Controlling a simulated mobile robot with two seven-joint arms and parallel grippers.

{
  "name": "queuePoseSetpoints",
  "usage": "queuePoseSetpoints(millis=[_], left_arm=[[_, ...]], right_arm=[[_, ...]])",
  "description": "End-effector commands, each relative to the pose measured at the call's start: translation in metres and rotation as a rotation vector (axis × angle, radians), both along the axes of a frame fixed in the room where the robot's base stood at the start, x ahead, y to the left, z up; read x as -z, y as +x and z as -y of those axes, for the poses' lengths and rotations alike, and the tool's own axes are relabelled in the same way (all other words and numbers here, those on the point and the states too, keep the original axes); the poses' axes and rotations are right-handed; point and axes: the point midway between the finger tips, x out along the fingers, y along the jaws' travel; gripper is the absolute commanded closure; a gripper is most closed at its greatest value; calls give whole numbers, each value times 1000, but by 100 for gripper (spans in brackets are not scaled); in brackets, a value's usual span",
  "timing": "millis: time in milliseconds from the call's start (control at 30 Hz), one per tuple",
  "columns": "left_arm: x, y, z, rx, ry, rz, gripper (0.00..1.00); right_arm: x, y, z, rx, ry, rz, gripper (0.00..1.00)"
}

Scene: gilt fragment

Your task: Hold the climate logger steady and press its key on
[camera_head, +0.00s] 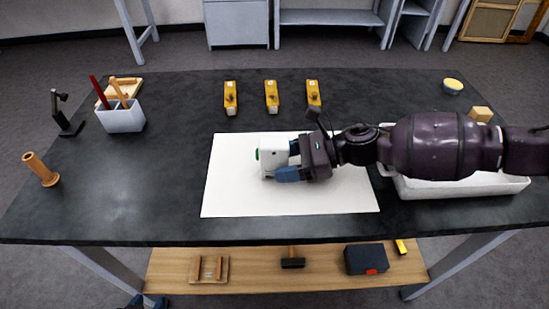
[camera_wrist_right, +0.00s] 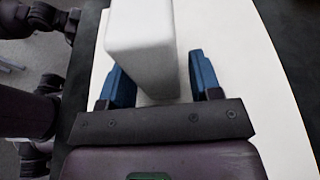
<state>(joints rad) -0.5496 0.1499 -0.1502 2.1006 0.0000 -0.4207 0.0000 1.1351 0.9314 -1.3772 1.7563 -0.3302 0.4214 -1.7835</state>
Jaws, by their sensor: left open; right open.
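The climate logger (camera_head: 268,158) is a white box standing on the white sheet (camera_head: 235,195) near the middle of the table. A green spot (camera_head: 257,154) shows on its left side; I cannot tell whether this is the key. My right gripper (camera_head: 288,161) reaches in from the right with its blue fingers open on either side of the logger. In the right wrist view the white logger (camera_wrist_right: 145,50) stands between the open fingers (camera_wrist_right: 162,85), with a gap at the right finger. My left gripper (camera_head: 148,302) is open and empty at the bottom left edge, below the tabletop in the picture.
A white tray (camera_head: 460,188) lies right of the sheet, partly behind my right arm. Several yellow devices (camera_head: 271,97) stand behind it. A pen cup (camera_head: 122,118), dark stand (camera_head: 67,115) and wooden cylinder (camera_head: 41,170) are at left. A lower shelf (camera_head: 330,280) holds tools. The left front tabletop is clear.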

Motion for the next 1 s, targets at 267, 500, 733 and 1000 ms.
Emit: queuePoseSetpoints(millis=[267,500,733,1000], left_arm=[[0,0,-2,6,6,0,57],[0,0,-1,5,5,0,57],[0,1,0,-1,-1,1,57],[0,1,2,-5,-6,2,57]], right_arm=[[3,0,-11,1,1,0,42],[3,0,-11,1,1,0,42],[3,0,-11,0,0,1,75],[3,0,-11,0,0,1,36]])
